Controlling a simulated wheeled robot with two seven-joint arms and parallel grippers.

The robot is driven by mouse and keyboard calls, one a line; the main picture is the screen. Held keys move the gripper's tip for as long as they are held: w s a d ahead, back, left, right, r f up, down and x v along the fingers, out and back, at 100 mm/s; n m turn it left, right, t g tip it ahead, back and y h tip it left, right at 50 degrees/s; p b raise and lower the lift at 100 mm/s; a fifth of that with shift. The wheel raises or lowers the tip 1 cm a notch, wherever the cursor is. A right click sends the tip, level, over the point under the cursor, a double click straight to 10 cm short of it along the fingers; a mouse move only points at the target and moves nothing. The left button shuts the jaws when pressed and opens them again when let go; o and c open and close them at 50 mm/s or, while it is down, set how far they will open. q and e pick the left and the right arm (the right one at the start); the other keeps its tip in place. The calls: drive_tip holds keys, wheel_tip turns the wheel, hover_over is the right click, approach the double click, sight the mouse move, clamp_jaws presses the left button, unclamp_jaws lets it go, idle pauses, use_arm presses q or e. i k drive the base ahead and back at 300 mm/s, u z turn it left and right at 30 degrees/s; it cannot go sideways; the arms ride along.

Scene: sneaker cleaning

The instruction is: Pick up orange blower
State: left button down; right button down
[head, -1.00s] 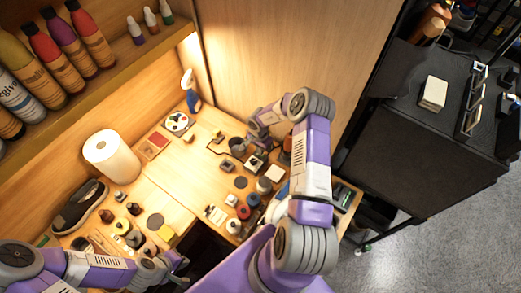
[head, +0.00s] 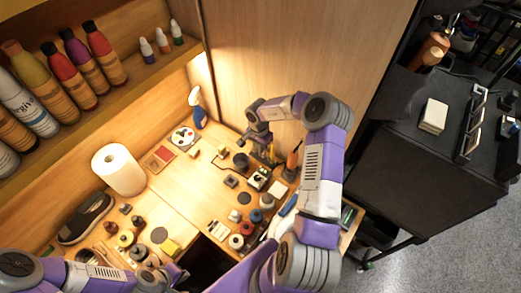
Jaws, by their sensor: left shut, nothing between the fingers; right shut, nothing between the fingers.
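An orange upright thing (head: 292,160) stands at the right rear of the wooden workbench, partly hidden beside my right forearm. It is too small to tell for sure whether it is the blower. Another orange-brown thing (head: 432,50) sits at the back of the black cart on the right. My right gripper (head: 243,143) is shut and empty, above the back part of the bench, left of the upright orange thing and apart from it. My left gripper (head: 182,277) is shut and empty at the bench's front edge, low in the view and partly cut by my own body.
Small jars, bottles and tools crowd the bench's right side. A paper roll (head: 118,169), a dark sneaker (head: 85,218) and a spray bottle (head: 197,107) stand along the left and back. A wooden wall (head: 290,50) rises behind my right arm. The middle left bench is fairly clear.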

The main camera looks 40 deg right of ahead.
sight(292, 164)
drive_tip(key=k, duration=1.5)
